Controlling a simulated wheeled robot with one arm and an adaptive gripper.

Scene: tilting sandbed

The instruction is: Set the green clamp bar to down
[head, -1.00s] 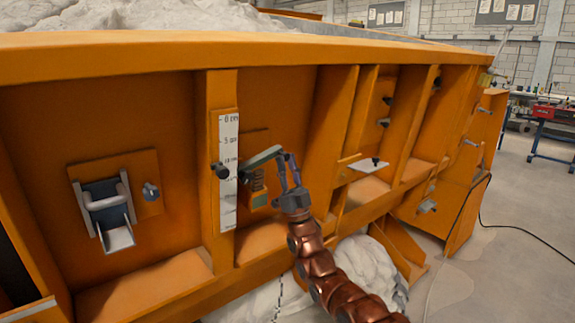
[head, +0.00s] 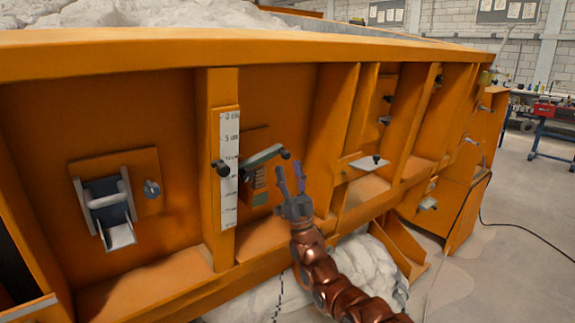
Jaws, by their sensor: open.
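The green clamp bar (head: 263,157) is a grey-green lever on a panel in the orange frame. It slants up to the right in the head view and ends in a dark knob (head: 286,153). A small spring-like part and a green block (head: 260,198) show below it. My gripper (head: 290,169) is open and empty. Its two purple-grey fingers point up, just below and right of the bar's knobbed end, with a small gap showing in the picture. The depth between fingers and bar is hard to tell.
A white scale strip (head: 229,165) on an upright post with a black knob (head: 220,167) stands left of the bar. A grey latch (head: 107,208) is further left. Orange ribs and a small white plate (head: 369,163) are to the right. A ledge runs below.

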